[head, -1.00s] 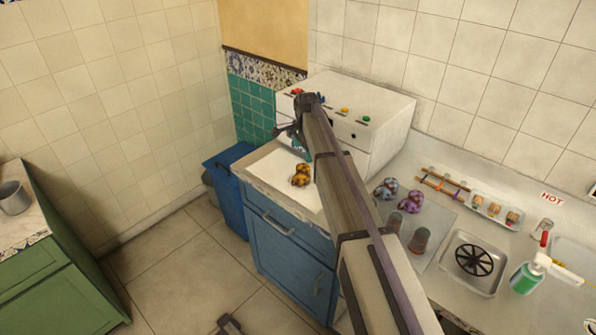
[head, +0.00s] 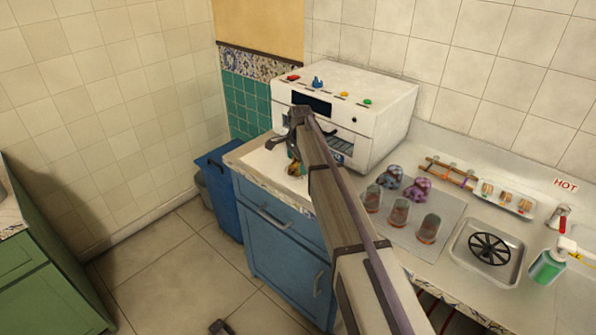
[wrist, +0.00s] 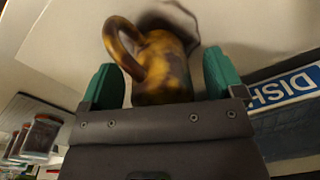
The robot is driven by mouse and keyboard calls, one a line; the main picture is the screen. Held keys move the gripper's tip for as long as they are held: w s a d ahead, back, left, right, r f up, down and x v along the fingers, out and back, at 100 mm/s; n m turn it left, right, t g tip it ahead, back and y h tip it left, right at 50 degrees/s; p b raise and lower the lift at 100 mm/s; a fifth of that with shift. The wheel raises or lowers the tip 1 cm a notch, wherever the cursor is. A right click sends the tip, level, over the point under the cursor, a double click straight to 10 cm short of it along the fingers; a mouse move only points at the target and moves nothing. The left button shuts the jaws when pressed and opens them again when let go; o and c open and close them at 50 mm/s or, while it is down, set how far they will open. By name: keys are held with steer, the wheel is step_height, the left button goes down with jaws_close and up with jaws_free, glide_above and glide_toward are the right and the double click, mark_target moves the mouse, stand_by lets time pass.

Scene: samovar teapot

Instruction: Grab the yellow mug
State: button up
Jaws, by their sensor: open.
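The yellow mug, mottled with brown, shows in the wrist view (wrist: 163,65) with its looped handle on the left. It rests on the white counter top. In the head view the mug (head: 296,170) is mostly hidden by my arm and gripper. My gripper (wrist: 163,82) is open, with one teal finger on each side of the mug's lower part in the picture and visible gaps between. In the head view my gripper (head: 291,152) is just at the mug.
A white appliance (head: 350,110) with coloured knobs stands close behind. A sign (wrist: 285,88) is right of the mug in the wrist view. Two mottled mugs (head: 403,183) and three glasses (head: 399,214) stand to the right. A blue bin (head: 222,190) is left of the counter.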

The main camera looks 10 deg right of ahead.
steer(key=shift+r, duration=0.15)
steer(key=c, duration=1.1)
step_height(320, 180, up, 10)
steer(key=p, duration=1)
steer(key=shift+r, duration=0.15)
steer(key=shift+f, duration=0.2)
